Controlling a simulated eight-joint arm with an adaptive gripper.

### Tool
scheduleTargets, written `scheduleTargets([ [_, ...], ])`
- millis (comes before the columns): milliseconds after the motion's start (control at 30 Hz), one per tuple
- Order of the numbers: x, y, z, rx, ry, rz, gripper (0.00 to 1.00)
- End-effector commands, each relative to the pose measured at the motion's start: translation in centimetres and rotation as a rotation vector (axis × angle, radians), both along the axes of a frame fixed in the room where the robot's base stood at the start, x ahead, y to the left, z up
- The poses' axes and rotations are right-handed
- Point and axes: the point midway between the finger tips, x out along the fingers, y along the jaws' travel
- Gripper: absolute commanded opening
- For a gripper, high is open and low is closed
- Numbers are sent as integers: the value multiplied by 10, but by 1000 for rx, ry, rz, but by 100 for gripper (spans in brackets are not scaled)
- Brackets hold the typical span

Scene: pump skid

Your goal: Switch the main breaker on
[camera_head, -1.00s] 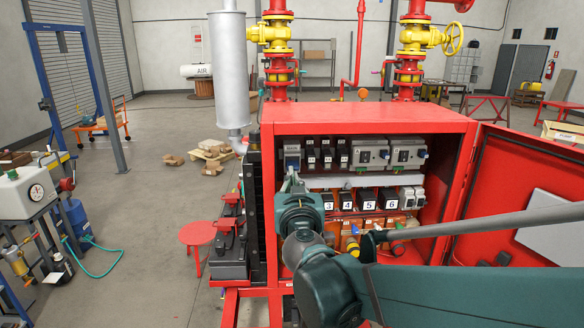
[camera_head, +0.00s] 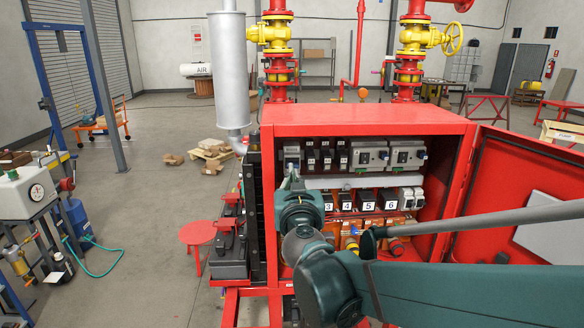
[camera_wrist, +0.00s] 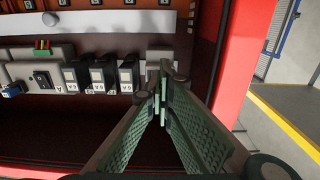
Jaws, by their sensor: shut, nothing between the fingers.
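The red cabinet (camera_head: 365,118) stands open. A grey breaker-like unit (camera_head: 291,153) is at the left end of its top row; I take it to be the main breaker. In the wrist view the unit (camera_wrist: 160,56) shows as a pale block just beyond my fingertips, partly covered by them. Its handle and position cannot be made out. My gripper (camera_wrist: 160,93) is shut and empty, with its tips at or very near the unit's front; contact cannot be told. In the head view my gripper (camera_head: 290,174) is small, just below the unit.
Black modules (camera_wrist: 103,75) sit beside the unit. The cabinet's side wall (camera_wrist: 243,50) is close to my gripper. A lower row of numbered modules (camera_head: 368,200) lies below. The open red door (camera_head: 510,180) is at the right.

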Motion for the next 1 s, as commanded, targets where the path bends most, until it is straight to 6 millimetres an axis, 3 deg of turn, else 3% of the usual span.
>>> scheduleTargets([
  [667, 4, -1, 14, 1, 0, -4, 0],
  [1000, -12, -1, 12, 1, 0, -3, 0],
])
